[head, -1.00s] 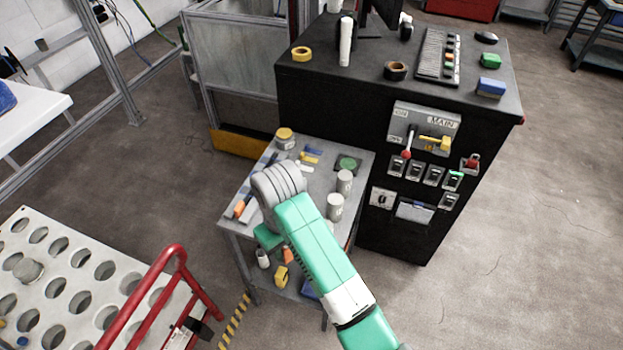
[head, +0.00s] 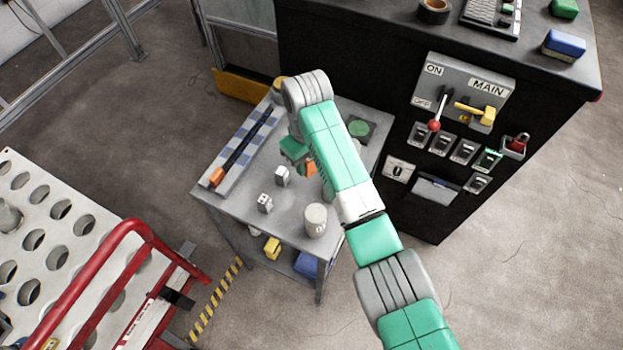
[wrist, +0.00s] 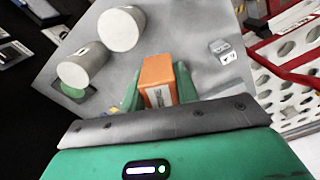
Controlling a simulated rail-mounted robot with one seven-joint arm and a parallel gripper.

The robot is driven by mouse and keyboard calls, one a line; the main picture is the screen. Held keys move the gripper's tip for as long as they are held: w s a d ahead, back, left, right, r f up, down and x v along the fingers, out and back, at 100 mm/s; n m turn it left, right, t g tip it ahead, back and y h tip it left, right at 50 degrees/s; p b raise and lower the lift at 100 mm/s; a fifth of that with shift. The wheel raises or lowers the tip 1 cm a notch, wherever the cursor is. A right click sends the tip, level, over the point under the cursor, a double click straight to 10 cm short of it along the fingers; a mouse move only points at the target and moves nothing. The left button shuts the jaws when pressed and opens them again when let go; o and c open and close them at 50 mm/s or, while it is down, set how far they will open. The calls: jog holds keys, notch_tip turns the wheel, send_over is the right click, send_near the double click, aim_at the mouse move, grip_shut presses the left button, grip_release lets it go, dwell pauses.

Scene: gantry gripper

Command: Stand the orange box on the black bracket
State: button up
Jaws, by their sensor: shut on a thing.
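The orange box (head: 311,169) is between the fingers of my gripper (head: 302,161), above the grey table. In the wrist view the orange box (wrist: 159,82) stands between the green fingertips (wrist: 157,92), with a pale label on its near side. My gripper is shut on it, and my arm hides part of it in the head view. I cannot pick out the black bracket with certainty. A black square pad with a green disc (head: 359,128) lies at the table's right rear, partly behind my arm.
A white can (head: 316,219) stands at the table's front right. Small grey blocks (head: 265,203) (head: 283,176) stand left of it. A long black bar with an orange end (head: 217,177) lies along the left edge. The black switch cabinet (head: 400,215) rises at the right.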

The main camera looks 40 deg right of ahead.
notch_tip(320, 180, down, 11)
jog(key=b, duration=0.2)
jog(key=shift+r+b, duration=0.15)
jog(key=shift+b, duration=0.2)
jog(key=shift+w+r, duration=0.1)
jog(key=o, duration=1)
notch_tip(320, 180, up, 12)
jog(key=p, duration=0.3)
jog(key=shift+p, duration=0.35)
